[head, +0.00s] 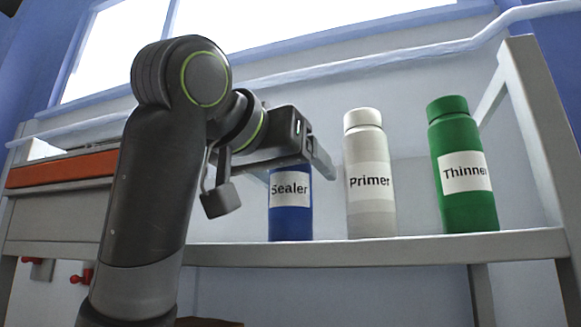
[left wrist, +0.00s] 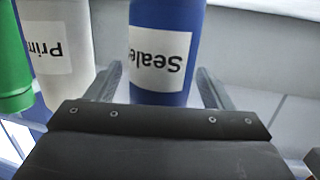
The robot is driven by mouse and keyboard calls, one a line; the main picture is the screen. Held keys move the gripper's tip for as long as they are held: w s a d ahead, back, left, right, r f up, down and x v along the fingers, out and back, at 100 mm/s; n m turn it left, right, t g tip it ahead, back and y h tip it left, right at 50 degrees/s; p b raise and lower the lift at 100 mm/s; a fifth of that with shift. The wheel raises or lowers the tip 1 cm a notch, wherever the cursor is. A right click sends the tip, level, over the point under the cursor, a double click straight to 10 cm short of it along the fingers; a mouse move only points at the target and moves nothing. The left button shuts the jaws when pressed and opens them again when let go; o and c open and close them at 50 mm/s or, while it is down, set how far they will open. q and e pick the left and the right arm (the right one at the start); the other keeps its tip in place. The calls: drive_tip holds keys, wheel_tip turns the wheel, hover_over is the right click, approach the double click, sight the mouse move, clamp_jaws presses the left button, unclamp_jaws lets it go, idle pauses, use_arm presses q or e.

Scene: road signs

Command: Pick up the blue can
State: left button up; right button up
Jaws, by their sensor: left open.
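The blue can (head: 290,215), labelled "Sealer", stands upright on the grey shelf (head: 400,250), left of the other bottles. My left gripper (head: 303,163) is at its upper part and hides its top in the head view. In the left wrist view the blue can (left wrist: 165,52) shows with its label upside down, between the two open fingers of the left gripper (left wrist: 162,84). One finger is on each side of it, with gaps visible. Whether any finger touches it cannot be told. My right gripper is in neither view.
A white bottle (head: 370,215) labelled "Primer" stands close to the right of the blue can, near one finger. A green bottle (head: 467,210) labelled "Thinner" stands farther right, by the shelf's side post (head: 545,150). An orange-fronted box (head: 65,168) is at left.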

use_arm(q)
drive_tip(key=shift+w+d+f, duration=0.1)
drive_tip(key=shift+w+d, duration=0.25)
drive_tip(key=shift+w, duration=0.3)
drive_tip(key=shift+s, duration=0.15)
drive_tip(key=shift+c, duration=1.3)
drive_tip(key=c, duration=1.1)
drive_tip(key=shift+r, duration=5.05)
